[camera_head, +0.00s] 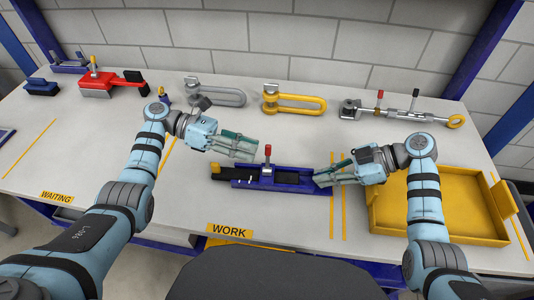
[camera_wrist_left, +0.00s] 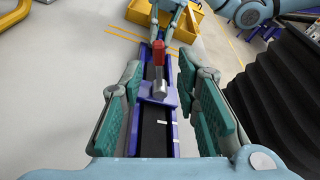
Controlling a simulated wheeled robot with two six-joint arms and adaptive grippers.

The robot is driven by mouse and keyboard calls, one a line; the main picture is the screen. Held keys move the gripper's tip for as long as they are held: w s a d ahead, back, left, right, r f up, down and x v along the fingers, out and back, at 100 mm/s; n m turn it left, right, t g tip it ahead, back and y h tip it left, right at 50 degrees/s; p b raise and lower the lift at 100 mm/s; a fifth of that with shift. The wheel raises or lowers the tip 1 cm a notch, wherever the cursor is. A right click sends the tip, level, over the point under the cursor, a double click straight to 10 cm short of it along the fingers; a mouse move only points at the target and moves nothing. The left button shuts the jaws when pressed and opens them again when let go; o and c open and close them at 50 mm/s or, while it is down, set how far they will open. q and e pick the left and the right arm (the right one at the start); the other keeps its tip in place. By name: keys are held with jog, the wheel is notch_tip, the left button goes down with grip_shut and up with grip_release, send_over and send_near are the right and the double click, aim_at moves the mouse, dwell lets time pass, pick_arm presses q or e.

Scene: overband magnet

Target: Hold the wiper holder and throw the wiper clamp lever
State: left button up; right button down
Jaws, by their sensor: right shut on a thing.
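The blue wiper holder (camera_head: 285,184) lies on the bench above the WORK label, with a black strip along it and a yellow piece at its left end. The red-tipped wiper clamp lever (camera_head: 267,153) stands upright at its middle; it also shows in the left wrist view (camera_wrist_left: 158,54). My left gripper (camera_head: 254,150) is open and empty, above and to the left of the lever. In the left wrist view its two green pads (camera_wrist_left: 160,85) flank the holder and lever below. My right gripper (camera_head: 320,176) is shut on the holder's right end; its fingers partly hide that end.
A yellow tray (camera_head: 440,236) stands at the right, beside my right arm. Along the back are a red clamp-like tool (camera_head: 110,82), a grey shackle (camera_head: 215,93), a yellow shackle (camera_head: 293,101) and a turnbuckle-like rod (camera_head: 400,113). The bench left of the holder is clear.

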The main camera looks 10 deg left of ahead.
aim_at(268, 157)
pick_arm(q)
jog(key=x, duration=0.5)
jog(key=shift+d+f, duration=0.1)
jog(key=shift+d, duration=0.25)
jog(key=shift+c, duration=0.6)
jog(key=shift+w, duration=0.1)
grip_shut()
